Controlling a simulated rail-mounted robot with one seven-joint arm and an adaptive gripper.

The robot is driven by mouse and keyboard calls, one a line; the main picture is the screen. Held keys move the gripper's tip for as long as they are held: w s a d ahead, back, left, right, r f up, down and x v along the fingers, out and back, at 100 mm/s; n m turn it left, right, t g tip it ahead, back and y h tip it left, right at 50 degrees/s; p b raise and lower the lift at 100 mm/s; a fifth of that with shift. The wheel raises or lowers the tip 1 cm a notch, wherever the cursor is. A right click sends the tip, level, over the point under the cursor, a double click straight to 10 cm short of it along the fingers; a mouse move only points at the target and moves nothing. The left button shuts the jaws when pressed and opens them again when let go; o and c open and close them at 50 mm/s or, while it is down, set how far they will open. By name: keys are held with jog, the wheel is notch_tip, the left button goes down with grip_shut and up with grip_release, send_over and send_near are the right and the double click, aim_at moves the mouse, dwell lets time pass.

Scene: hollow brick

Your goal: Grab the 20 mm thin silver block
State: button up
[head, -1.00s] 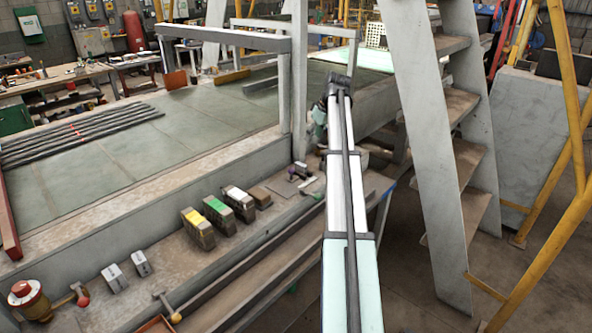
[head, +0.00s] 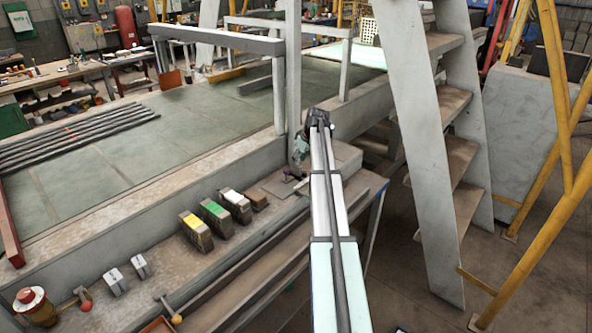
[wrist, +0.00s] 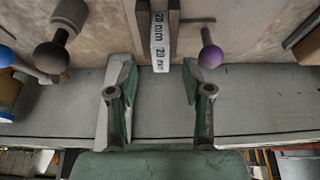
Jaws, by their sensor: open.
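A thin pale silver block (wrist: 160,36) marked "20 mm" shows at the top centre of the wrist view. In the head view my gripper (head: 299,152) hangs low over the far part of the ledge. I cannot make out the 20 mm block there.
A purple knob (wrist: 210,55) stands close right of the block, and a dark knob (wrist: 50,57) stands to the left. In the head view, yellow (head: 194,228), green (head: 215,215) and white-topped (head: 236,204) blocks line the ledge. A ladder (head: 412,130) rises on the right.

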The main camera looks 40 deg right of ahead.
aim_at(296, 170)
jog(key=shift+p+x, duration=0.8)
jog(key=shift+x, duration=1.2)
jog(key=shift+s, duration=0.15)
grip_shut()
jog(key=shift+r, duration=0.1)
